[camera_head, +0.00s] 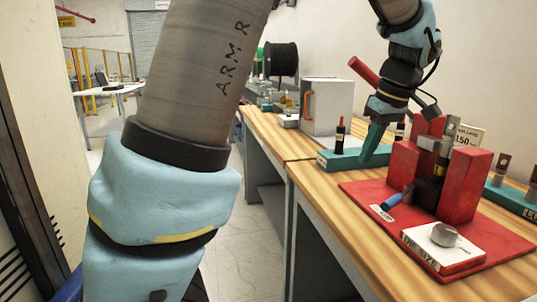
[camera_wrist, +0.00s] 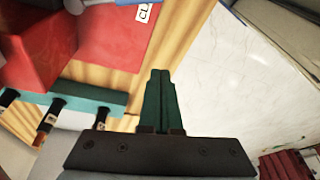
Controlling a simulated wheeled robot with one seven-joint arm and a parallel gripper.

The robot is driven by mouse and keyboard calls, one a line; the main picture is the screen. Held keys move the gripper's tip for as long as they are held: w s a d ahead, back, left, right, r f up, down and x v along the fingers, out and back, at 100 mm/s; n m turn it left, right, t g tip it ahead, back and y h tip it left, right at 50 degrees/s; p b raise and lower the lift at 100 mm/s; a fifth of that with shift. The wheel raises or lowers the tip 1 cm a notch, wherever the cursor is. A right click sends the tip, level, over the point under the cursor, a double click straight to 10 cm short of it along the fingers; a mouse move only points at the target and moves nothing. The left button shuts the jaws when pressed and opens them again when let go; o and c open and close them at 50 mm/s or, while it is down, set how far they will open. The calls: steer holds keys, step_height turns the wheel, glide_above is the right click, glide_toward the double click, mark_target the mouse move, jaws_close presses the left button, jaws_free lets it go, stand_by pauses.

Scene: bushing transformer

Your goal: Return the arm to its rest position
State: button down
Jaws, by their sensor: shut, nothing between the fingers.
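My gripper (camera_head: 367,160) is above the wooden workbench in the head view, with its green fingers pointing down beside the red fixture. The fingers appear in front of a teal stand (camera_head: 340,162) that holds dark bushings (camera_head: 340,132); I cannot tell whether they touch it. In the wrist view my gripper (camera_wrist: 160,73) has its two green fingers together with nothing between them. My upper arm, marked "ARM R", fills the left middle of the head view.
A red fixture (camera_head: 458,190) with tall blocks stands on a red base plate near the bench front (camera_head: 310,190). A white-grey box (camera_head: 330,105) and a black cable spool (camera_head: 281,60) stand farther back. Open floor (camera_head: 250,235) lies left of the bench.

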steer(key=w+a+f+m+g+h+p, duration=0.1)
steer(key=a+f+m, duration=0.15)
steer(key=a, duration=0.55)
steer(key=w+a+f+m+p, duration=0.1)
steer(key=w+a+f, duration=0.15)
steer(key=a, duration=0.55)
steer(key=s+a+f+m, duration=0.1)
steer(key=s+a+f, duration=0.1)
steer(key=a, duration=0.3)
steer(key=s+a+f+m, duration=0.1)
steer(key=s+a+f, duration=0.1)
steer(key=a, duration=0.3)
steer(key=s+a+f+m+h+p, duration=0.1)
steer(key=s+a+f, duration=0.1)
steer(key=a, duration=0.3)
steer(key=shift+s+f, duration=0.2)
steer(key=shift+s, duration=0.55)
